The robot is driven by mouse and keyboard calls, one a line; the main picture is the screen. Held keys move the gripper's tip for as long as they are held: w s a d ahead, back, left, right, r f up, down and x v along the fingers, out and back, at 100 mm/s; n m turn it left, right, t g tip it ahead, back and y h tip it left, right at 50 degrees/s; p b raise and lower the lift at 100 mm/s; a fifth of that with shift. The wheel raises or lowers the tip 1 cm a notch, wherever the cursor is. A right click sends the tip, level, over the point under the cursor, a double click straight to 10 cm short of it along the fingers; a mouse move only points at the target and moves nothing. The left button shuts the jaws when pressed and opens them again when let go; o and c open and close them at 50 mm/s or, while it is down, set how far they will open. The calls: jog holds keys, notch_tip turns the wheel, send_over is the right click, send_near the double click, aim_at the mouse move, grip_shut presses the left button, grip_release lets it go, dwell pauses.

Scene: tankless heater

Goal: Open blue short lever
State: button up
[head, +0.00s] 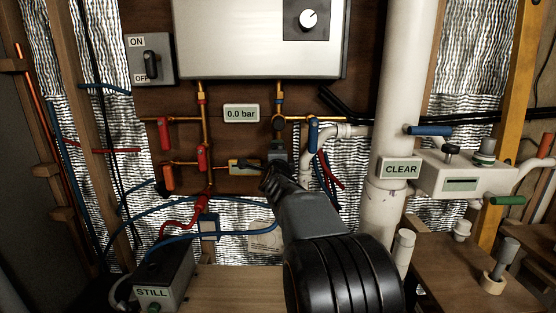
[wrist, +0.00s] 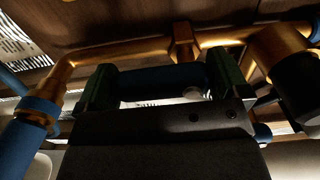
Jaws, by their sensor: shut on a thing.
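The blue short lever (wrist: 160,82) lies as a dark blue bar between the two fingers of my gripper (wrist: 163,84) in the wrist view. The fingers sit at its two ends, and the gripper is shut on it. Copper pipe runs just behind it. In the head view my gripper (head: 276,160) is at the copper pipes below the heater, right of the small yellow-edged label. There the gripper and arm hide the held lever, so its angle is hard to tell.
Another blue lever (head: 313,135) hangs just right of my gripper. Red levers (head: 167,177) are on the left pipes. A gauge label (head: 241,113) reads 0.0 bar. A white vertical pipe (head: 390,100) stands to the right, with a sign (head: 401,169) reading CLEAR.

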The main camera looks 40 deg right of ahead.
jog(key=o, duration=1.1)
jog(key=shift+s, duration=0.1)
jog(key=v, duration=1.3)
jog(key=shift+s+a+p, duration=0.2)
jog(key=shift+s+p, duration=0.1)
jog(key=shift+p, duration=0.1)
jog(key=shift+a+r, duration=0.1)
